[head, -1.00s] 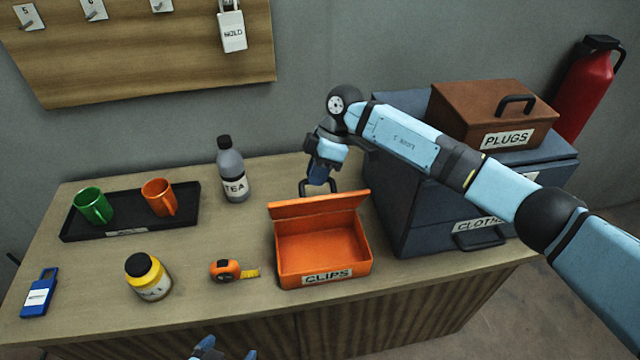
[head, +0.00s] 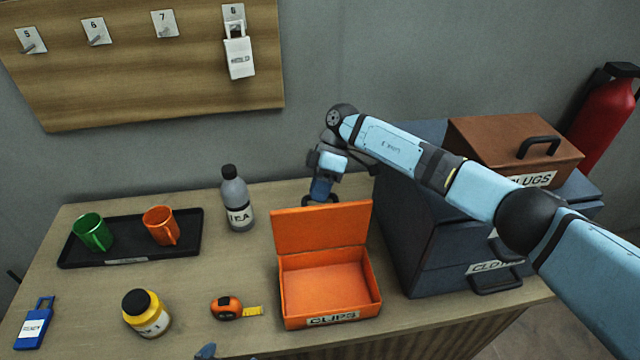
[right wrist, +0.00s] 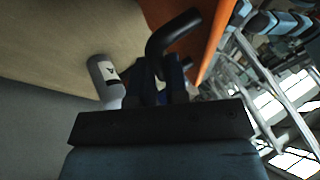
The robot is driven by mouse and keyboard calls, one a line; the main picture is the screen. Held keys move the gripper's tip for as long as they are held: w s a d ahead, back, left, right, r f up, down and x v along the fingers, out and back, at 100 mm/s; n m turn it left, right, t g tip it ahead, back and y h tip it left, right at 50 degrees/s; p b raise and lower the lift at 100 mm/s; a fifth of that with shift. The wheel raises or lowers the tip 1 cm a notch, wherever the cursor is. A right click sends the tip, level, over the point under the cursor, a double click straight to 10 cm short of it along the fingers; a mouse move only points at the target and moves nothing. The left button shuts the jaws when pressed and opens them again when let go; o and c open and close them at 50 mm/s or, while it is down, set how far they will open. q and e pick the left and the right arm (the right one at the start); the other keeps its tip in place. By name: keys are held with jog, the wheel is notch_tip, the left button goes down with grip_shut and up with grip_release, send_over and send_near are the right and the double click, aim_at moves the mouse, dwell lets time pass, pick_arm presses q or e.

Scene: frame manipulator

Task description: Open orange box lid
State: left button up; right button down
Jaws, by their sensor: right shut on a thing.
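The orange box (head: 330,320), labelled CLIPS, stands at the front of the workbench with its inside showing. Its lid (head: 320,228) stands raised at the back edge, its inner face toward me. My right gripper (head: 321,198) is behind the top of the lid, shut on the lid's dark handle, which the lid partly hides here. In the right wrist view, the black handle (right wrist: 172,35) runs between the fingers, with the orange lid beside it. Only a blue tip of my left gripper (head: 206,351) shows at the bottom edge; its jaw opening is not visible.
A grey TEA bottle (head: 238,200) stands left of the lid. A dark blue drawer cabinet (head: 425,240) stands close on the right, bearing a brown PLUGS box (head: 500,150).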

jog(key=shift+s+d+f, duration=0.1)
jog(key=shift+s+f, duration=0.1)
jog(key=shift+f, duration=0.25)
jog(key=c, duration=1.1)
grip_release()
jog(key=shift+w, duration=0.15)
pick_arm(q)
jog(key=shift+s+r+p, duration=0.3)
jog(key=shift+r+p, duration=0.5)
jog(key=shift+p, duration=0.45)
pick_arm(e)
jog(key=shift+v, duration=7.05)
pick_arm(q)
jog(key=shift+a, duration=0.1)
